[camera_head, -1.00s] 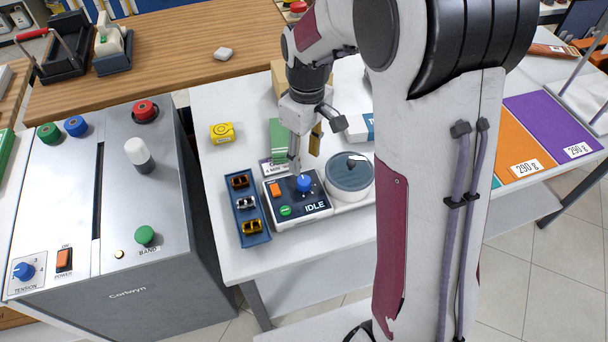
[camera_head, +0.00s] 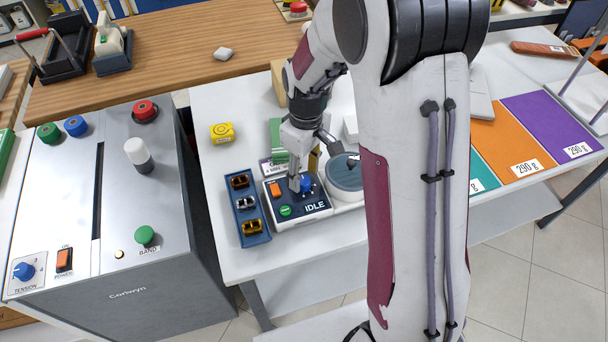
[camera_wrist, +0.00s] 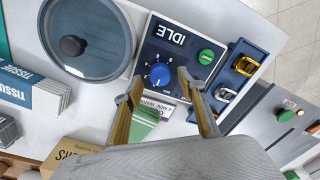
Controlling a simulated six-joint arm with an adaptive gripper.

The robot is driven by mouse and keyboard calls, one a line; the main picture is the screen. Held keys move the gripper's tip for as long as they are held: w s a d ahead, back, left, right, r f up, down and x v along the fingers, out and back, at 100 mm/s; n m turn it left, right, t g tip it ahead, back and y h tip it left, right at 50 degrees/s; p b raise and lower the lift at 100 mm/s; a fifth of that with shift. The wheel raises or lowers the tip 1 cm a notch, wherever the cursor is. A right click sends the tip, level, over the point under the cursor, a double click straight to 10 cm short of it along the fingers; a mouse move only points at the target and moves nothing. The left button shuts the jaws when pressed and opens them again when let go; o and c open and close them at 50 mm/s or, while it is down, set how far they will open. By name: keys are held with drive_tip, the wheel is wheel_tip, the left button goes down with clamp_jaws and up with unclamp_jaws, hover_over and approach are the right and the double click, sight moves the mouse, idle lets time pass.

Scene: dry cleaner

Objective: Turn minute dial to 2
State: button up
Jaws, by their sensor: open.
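The minute dial is a blue round knob (camera_head: 306,184) on a small dark control panel (camera_head: 318,207) labelled IDLE, with an orange switch (camera_head: 274,189) and a green button (camera_head: 285,211). In the wrist view the blue dial (camera_wrist: 159,74) has a ring of small marks around it that are too small to read. My gripper (camera_head: 298,180) points down at the panel. In the wrist view my open gripper (camera_wrist: 158,87) has one finger on each side of the dial, near its lower edge. I cannot tell whether either finger touches it.
A round lidded pot (camera_head: 345,176) stands close on the panel's right. A blue tray (camera_head: 251,228) with small clips lies on its left. A yellow item (camera_head: 222,132) and TISSUE packs (camera_wrist: 40,100) are nearby. A grey machine (camera_head: 150,210) stands left of the table.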

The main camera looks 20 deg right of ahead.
drive_tip(key=shift+f, duration=0.8)
drive_tip(key=c, duration=1.1)
drive_tip(key=shift+m, duration=0.4)
drive_tip(key=m, duration=0.9)
drive_tip(key=shift+s, duration=0.1)
